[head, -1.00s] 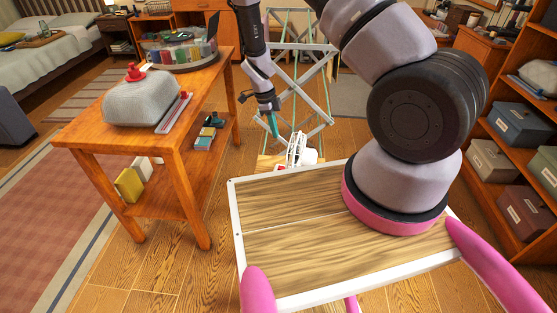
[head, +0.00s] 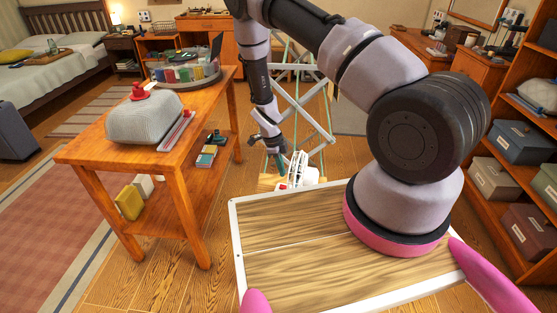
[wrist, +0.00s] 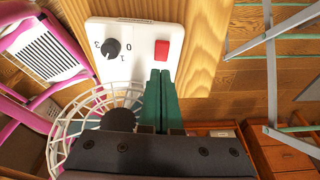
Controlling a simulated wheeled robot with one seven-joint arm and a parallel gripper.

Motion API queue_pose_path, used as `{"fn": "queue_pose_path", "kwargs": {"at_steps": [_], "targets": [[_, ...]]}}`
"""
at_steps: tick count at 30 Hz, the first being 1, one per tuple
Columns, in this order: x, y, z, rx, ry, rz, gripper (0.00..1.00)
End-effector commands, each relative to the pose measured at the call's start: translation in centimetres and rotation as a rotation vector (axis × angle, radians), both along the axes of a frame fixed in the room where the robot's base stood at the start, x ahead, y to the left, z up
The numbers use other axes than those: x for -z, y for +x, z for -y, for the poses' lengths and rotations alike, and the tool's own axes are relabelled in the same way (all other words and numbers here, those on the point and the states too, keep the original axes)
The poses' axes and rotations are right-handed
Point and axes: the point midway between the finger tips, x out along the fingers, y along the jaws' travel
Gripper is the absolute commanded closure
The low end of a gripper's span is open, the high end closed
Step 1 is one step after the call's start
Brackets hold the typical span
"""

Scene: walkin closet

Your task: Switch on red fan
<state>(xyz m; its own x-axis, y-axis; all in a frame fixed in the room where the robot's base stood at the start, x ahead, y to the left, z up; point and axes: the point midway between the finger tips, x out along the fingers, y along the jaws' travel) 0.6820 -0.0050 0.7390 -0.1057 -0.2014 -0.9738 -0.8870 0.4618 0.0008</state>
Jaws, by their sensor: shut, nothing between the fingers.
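The fan (head: 299,172) stands low behind my wooden tray in the head view, with a white wire cage and some red on it. In the wrist view its white base (wrist: 133,40) carries a black dial (wrist: 111,48) with printed numbers and a red square button (wrist: 162,50). The cage (wrist: 75,125) shows at lower left, partly hidden by my gripper. My gripper (head: 281,168) is beside the fan in the head view. In the wrist view its green fingers (wrist: 160,73) are together and empty, with their tips just below the red button; contact cannot be told.
The fan base is on a light wooden surface (wrist: 205,45). A grey metal folding rack (head: 310,110) stands behind it.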

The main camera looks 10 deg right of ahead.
Motion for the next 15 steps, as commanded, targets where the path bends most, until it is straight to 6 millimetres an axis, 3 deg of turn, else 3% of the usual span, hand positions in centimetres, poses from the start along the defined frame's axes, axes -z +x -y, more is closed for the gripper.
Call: {"fn": "queue_pose_path", "kwargs": {"at_steps": [6, 15], "targets": [[3.9, -0.1, 0.1, -0.001, 0.001, 0.0, 1.0], [5.8, 0.1, -0.2, 0.0, 0.001, 0.0, 1.0]]}}
